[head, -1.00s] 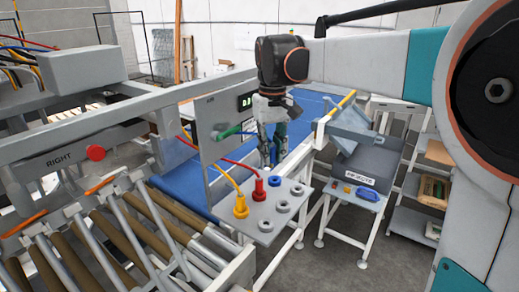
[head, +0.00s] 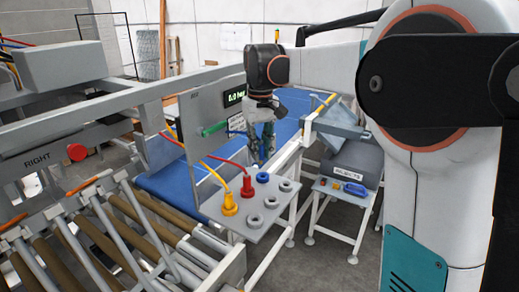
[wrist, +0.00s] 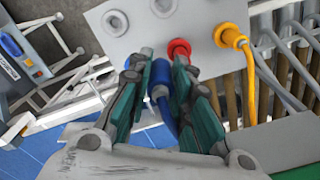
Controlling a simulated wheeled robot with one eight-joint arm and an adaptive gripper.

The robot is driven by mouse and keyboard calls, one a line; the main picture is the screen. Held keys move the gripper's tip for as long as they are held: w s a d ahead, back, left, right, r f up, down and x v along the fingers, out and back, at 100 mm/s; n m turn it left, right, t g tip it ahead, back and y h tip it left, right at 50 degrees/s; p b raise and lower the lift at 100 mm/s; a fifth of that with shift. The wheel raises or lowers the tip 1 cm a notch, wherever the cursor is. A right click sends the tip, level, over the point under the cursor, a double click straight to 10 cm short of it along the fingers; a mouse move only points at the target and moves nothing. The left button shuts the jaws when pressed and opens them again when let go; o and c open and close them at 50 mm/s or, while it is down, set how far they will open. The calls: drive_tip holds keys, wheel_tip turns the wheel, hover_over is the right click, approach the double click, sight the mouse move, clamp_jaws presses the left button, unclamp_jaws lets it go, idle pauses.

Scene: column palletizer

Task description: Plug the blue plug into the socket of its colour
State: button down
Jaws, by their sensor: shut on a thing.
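My gripper (head: 262,158) is above and just behind the far edge of the grey socket plate (head: 240,228). In the wrist view my gripper (wrist: 163,72) is shut on the blue plug (wrist: 160,76), whose blue cable trails back between the fingers. The blue socket (head: 262,177) is at the plate's far end, just below my gripper in the head view. The plug appears apart from it, though the exact gap cannot be told. In the wrist view my left finger largely hides that socket.
A red plug (head: 247,189) and a yellow plug (head: 229,206) sit in their sockets beside the blue one, with cables rising to an upright panel (head: 193,135). Grey rings (head: 271,201) line the plate's right side. A small table (head: 342,192) stands to the right.

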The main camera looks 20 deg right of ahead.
drive_tip(key=w+d+f+b, duration=0.1)
drive_tip(key=w+d+f, duration=0.2)
drive_tip(key=w+f, duration=0.2)
drive_tip(key=shift+w+d+b, duration=0.2)
drive_tip(key=shift+w+b, duration=0.15)
drive_tip(key=shift+w, duration=0.25)
idle(0.4)
drive_tip(key=shift+f+b, duration=1.55)
drive_tip(key=shift+f, duration=1.3)
idle(3.0)
drive_tip(key=c, duration=1.4)
unclamp_jaws()
drive_tip(key=shift+r, duration=0.1)
